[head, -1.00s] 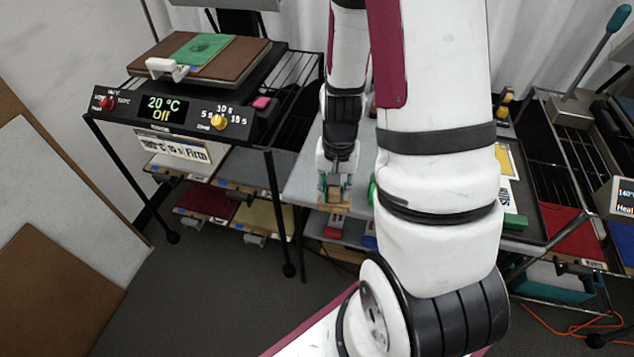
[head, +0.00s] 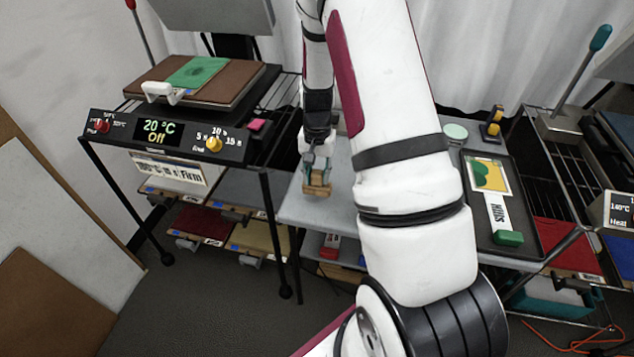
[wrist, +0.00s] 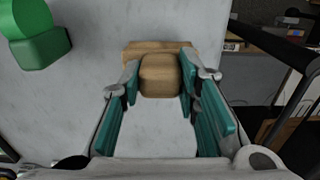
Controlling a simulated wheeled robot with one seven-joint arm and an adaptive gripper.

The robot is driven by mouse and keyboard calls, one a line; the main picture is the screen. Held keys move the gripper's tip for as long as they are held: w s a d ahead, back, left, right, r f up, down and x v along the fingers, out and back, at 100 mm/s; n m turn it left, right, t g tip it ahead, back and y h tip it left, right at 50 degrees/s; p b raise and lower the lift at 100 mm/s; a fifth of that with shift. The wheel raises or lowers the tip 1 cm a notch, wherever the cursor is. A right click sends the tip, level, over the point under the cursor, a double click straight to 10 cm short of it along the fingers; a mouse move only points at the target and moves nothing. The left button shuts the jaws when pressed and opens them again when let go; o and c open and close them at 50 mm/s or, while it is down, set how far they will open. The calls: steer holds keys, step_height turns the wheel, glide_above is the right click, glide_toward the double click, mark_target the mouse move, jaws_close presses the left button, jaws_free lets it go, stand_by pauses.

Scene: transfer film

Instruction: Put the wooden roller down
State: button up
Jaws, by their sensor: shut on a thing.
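The wooden roller (head: 317,191) is in my gripper (head: 317,177), over the left front part of the grey table (head: 305,212). In the wrist view, the wooden roller (wrist: 160,76) shows as a light wooden block with a wider wooden bar behind it. The teal fingers of my gripper (wrist: 160,84) are shut on it from both sides. I cannot tell whether the roller touches the tabletop or is held just above it.
A heat press (head: 165,135) reading 20 °C and Off stands left of the table. A dark tray (head: 515,240) with printed sheets lies on the right. A green object (wrist: 38,38) stands left of the roller. My arm hides the table's middle.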

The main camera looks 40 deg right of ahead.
mark_target(317, 183)
steer(key=shift+f, duration=1.75)
steer(key=shift+f, duration=0.15)
steer(key=o, duration=1)
steer(key=shift+o, duration=0.2)
